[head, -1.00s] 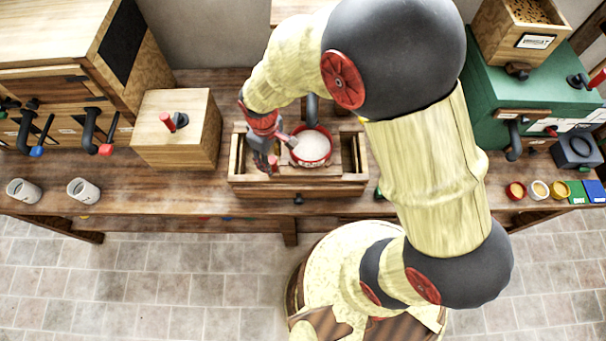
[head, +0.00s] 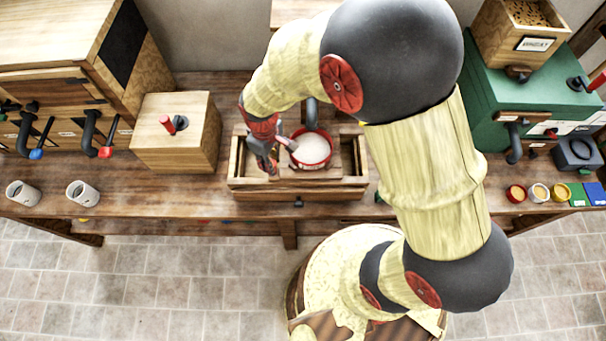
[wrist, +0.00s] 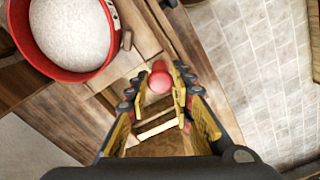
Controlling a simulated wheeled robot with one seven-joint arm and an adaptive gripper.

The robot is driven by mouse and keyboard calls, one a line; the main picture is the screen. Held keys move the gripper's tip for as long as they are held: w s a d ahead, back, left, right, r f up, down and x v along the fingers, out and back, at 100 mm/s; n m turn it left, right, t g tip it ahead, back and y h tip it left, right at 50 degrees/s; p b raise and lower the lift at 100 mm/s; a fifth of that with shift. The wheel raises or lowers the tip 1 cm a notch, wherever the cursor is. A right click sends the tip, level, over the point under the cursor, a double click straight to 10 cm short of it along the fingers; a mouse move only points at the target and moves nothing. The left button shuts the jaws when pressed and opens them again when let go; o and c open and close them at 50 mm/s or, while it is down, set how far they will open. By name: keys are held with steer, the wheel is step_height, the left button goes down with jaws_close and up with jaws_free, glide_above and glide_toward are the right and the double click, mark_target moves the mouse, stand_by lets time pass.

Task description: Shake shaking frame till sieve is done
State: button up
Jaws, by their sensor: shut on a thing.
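A round red sieve (head: 312,148) full of white powder sits in the wooden shaking frame (head: 298,187) at the middle of the bench. The sieve also shows at the upper left of the wrist view (wrist: 76,36). My gripper (head: 268,167) points down at the left side of the sieve. In the wrist view its fingers (wrist: 166,84) are shut on a red knob (wrist: 159,78) that stands at the frame. The lower part of the knob and what lies under the sieve are hidden.
A wooden box with a red handle (head: 178,145) stands left of the frame. Two grey cups (head: 83,191) stand at the front left. A green machine (head: 490,90) and small colored bowls (head: 540,190) are at the right. The bench front between is clear.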

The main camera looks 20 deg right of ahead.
steer(key=w+a, duration=0.1)
steer(key=a, duration=0.3)
steer(key=w+a, duration=0.1)
steer(key=a, duration=0.4)
steer(key=w+a, duration=0.2)
steer(key=a, duration=0.3)
steer(key=s+d, duration=0.2)
steer(key=d, duration=0.7)
steer(key=shift+s+d+p, duration=0.15)
steer(key=shift+s+p, duration=0.2)
steer(key=shift+p, duration=0.05)
steer(key=w+a, duration=0.1)
steer(key=a, duration=0.5)
steer(key=w+a, duration=0.1)
steer(key=a, duration=0.2)
steer(key=shift+w+a, duration=0.2)
steer(key=shift+w, duration=0.15)
steer(key=shift+d, duration=0.1)
